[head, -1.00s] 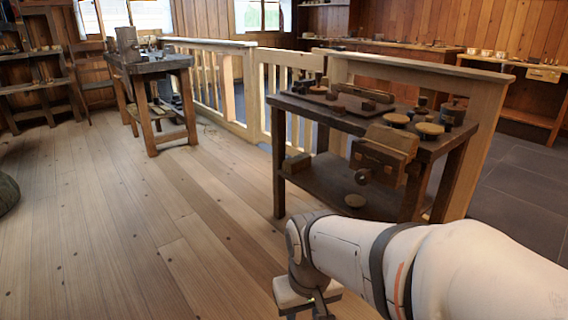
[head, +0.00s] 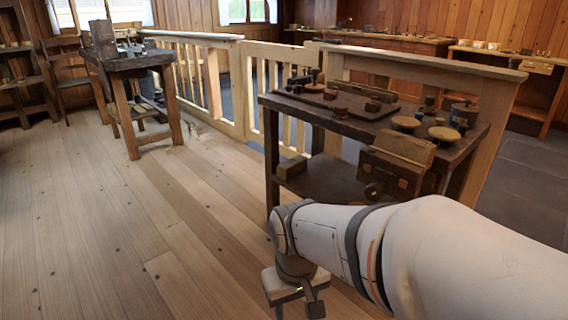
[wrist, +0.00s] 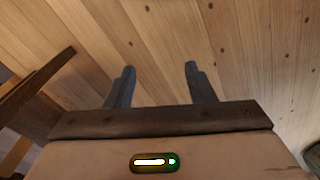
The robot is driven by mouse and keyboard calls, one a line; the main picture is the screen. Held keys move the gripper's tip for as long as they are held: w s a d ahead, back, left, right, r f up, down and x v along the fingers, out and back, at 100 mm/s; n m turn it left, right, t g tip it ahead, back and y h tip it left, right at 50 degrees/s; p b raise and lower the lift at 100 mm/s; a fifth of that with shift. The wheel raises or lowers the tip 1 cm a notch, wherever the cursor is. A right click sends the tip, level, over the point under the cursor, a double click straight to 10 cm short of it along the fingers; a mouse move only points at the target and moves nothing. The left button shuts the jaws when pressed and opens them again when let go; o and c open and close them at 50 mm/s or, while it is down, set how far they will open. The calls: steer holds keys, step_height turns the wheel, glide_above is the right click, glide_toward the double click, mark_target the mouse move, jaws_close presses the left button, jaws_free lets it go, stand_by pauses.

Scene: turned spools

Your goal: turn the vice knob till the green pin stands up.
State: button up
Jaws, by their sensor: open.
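A wooden vice (head: 397,165) is fixed to the front of the near workbench (head: 340,125), at its right end. A dark round knob (head: 373,191) sticks out low on the vice's front. I cannot make out a green pin on it at this size. My gripper (head: 294,305) hangs low over the floor, left of and nearer than the vice, clear of the bench. In the wrist view my gripper (wrist: 160,68) has its two grey fingers apart, with only floorboards between them. The vice is not in the wrist view.
Small turned pieces and a dark tray (head: 345,104) lie on the near bench top. A block (head: 292,168) sits on its lower shelf. A wooden railing (head: 215,85) runs behind. Another workbench (head: 130,65) stands at the left. The floor (head: 110,230) at the left is clear.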

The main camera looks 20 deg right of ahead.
mark_target(371, 195)
steer(key=shift+o, duration=1.4)
steer(key=d+r+n+g+h+p, duration=0.5)
steer(key=d+p, duration=0.5)
steer(key=d, duration=0.2)
steer(key=shift+w+r+n+g+h, duration=0.15)
steer(key=shift+n+g+h, duration=0.25)
steer(key=shift+h, duration=0.5)
steer(key=w+d+r+n+t+h+p, duration=0.45)
steer(key=w+d+n+h+p, duration=0.6)
steer(key=n+p, duration=0.3)
steer(key=w+f+n+t+p, duration=0.4)
steer(key=w+n+t+p, duration=0.15)
steer(key=n+t, duration=0.3)
steer(key=shift+n+g+y, duration=0.4)
steer(key=shift+y, duration=0.05)
steer(key=x, duration=0.7)
steer(key=shift+w+d+f, duration=0.15)
steer(key=shift+w+d, duration=0.1)
steer(key=shift+d, duration=0.1)
steer(key=shift+c, duration=0.4)
steer(key=c, duration=0.9)
